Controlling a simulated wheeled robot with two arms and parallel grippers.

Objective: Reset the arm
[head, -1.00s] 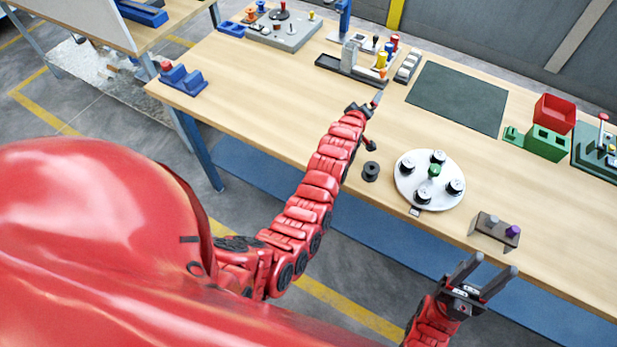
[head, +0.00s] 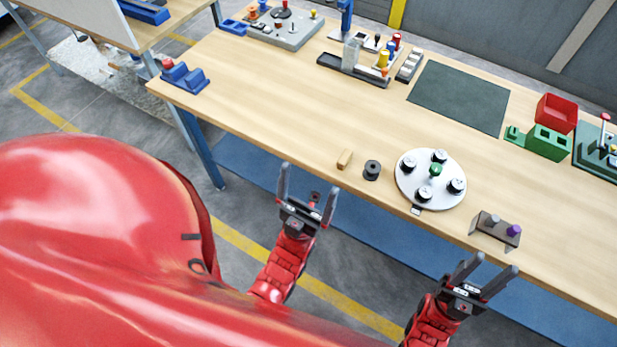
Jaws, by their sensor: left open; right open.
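My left gripper (head: 307,199) is open and empty, in front of the table's near edge, with its fingers pointing up in the picture. My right gripper (head: 490,277) is open and empty, also in front of the near edge, below the small grey stand. The wooden table (head: 290,125) lies beyond both grippers. A black spool (head: 372,170) stands on it near the front edge. Neither gripper touches anything.
A white round plate (head: 408,189) with several black spools and a green knob is right of the lone spool. A grey stand (head: 495,229) with two knobs sits at the front edge. A dark mat (head: 459,97), a red bin (head: 556,112) and fixtures line the back. The table's middle left is clear.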

